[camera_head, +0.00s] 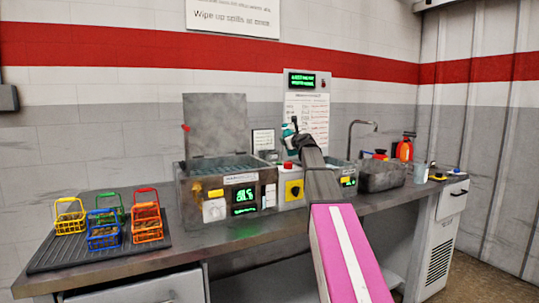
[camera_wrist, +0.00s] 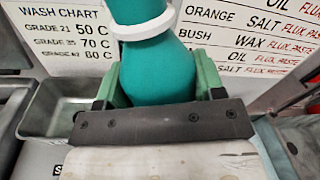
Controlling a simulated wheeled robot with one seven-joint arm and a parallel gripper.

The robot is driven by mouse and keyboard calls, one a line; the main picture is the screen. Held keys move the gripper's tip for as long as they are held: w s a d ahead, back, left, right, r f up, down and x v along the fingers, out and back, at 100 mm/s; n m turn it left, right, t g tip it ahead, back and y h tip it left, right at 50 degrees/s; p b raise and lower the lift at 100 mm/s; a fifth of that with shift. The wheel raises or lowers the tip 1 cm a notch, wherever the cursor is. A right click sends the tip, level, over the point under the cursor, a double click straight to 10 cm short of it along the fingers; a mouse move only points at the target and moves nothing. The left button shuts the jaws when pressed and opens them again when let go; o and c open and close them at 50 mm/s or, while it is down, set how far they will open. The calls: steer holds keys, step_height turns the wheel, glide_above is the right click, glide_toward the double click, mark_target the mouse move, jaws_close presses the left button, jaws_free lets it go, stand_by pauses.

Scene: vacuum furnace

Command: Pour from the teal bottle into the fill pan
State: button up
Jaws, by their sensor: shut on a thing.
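The teal bottle (camera_wrist: 150,65) with a white collar ring fills the upper middle of the wrist view. Its top is cut off by the frame edge. My gripper (camera_wrist: 157,88) is shut on it, one green finger on each side. In the head view the bottle (camera_head: 288,131) shows small, held above the bench in front of the wall chart, partly behind my gripper (camera_head: 293,140). A grey metal pan (camera_wrist: 50,122) lies below and left of the bottle in the wrist view; it looks like the fill pan. I cannot tell whether anything is in it.
A tank unit (camera_head: 225,195) with a raised lid (camera_head: 215,124) stands left of my arm. Several coloured baskets sit on a dark ribbed mat (camera_head: 75,258). A sink (camera_head: 382,178) with a tap and a red bottle (camera_head: 404,150) are to the right.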

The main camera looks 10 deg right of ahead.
steer(key=shift+w+d+f+m, duration=0.1)
steer(key=shift+d+f+m, duration=0.05)
steer(key=shift+m, duration=0.8)
steer(key=shift+d+f+m, duration=0.1)
steer(key=shift+d+m, duration=0.05)
steer(key=shift+m, duration=0.8)
stand_by(2.6)
